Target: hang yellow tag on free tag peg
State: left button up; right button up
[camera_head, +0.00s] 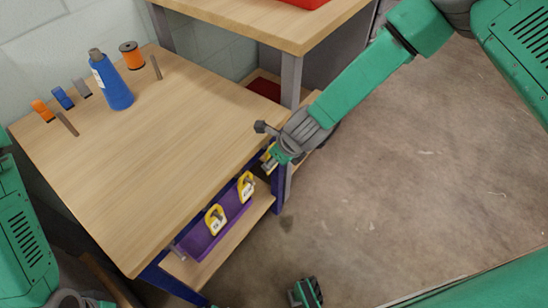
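Two yellow tags hang in a row below the table's front edge, one (214,220) nearer the middle and one (246,187) further right. A bare grey peg (178,252) sticks out at the left end of this row. My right gripper (269,161) is low beside the table edge, at the right end of the row. A bit of yellow shows at its fingers, perhaps another tag. The fingers are small and partly covered, so their opening and hold are unclear. My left arm is at the left edge; its gripper cannot be made out.
A purple tray (198,246) sits on the shelf (256,211) under the wooden table (165,150). A blue bottle (114,88), an orange spool (131,55) and several small clips stand at the table's back. A second table (265,20) is behind. The floor at right is clear.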

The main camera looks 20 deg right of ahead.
jog(key=o, duration=1.5)
jog(key=v, duration=1.2)
jog(key=shift+w, duration=0.1)
